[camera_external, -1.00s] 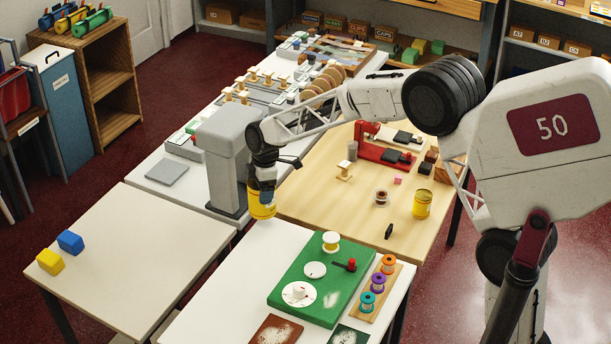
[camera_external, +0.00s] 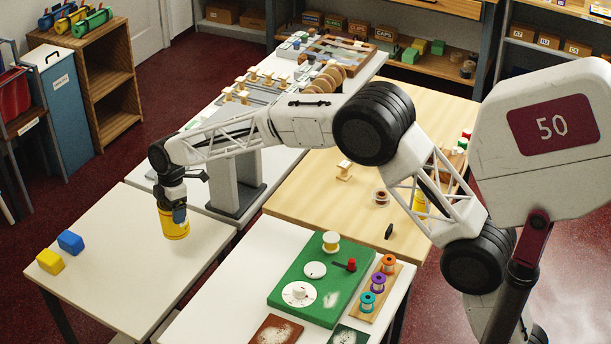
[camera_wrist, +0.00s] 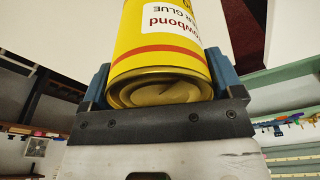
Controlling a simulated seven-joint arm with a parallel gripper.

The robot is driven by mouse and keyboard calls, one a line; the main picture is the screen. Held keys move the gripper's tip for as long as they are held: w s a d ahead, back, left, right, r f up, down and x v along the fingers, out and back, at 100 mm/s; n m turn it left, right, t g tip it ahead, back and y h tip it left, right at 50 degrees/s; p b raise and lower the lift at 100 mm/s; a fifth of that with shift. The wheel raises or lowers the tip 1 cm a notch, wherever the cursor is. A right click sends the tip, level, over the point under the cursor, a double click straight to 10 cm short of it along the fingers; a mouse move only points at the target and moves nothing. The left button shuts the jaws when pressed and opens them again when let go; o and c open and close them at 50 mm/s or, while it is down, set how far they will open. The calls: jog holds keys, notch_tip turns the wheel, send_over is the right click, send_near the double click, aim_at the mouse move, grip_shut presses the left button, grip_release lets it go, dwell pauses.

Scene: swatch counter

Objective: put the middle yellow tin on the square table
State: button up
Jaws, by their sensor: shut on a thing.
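My gripper (camera_external: 174,207) is shut on a yellow tin (camera_external: 174,226) and holds it upright over the right part of the pale square table (camera_external: 125,235). I cannot tell whether the tin's base touches the tabletop. In the wrist view the tin (camera_wrist: 160,50) sits between the blue fingers, with a red band and a white glue label showing. Another yellow tin (camera_external: 420,203) stands on the wooden table at the right, partly hidden behind my arm.
A blue cube (camera_external: 70,241) and a yellow cube (camera_external: 50,261) sit at the square table's left edge. The tabletop between them and the tin is clear. A grey post (camera_external: 237,180) stands behind and to the right. A white table (camera_external: 235,290) with a green board (camera_external: 308,282) is at front right.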

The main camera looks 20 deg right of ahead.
aim_at(172, 234)
jog(key=shift+s+a+r, duration=0.1)
jog(key=shift+s+a, duration=0.05)
jog(key=shift+a, duration=0.5)
jog(key=shift+f, duration=3.15)
jog(key=shift+f, duration=0.1)
jog(key=shift+f, duration=1.75)
jog(key=shift+f, duration=0.2)
jog(key=o, duration=1.1)
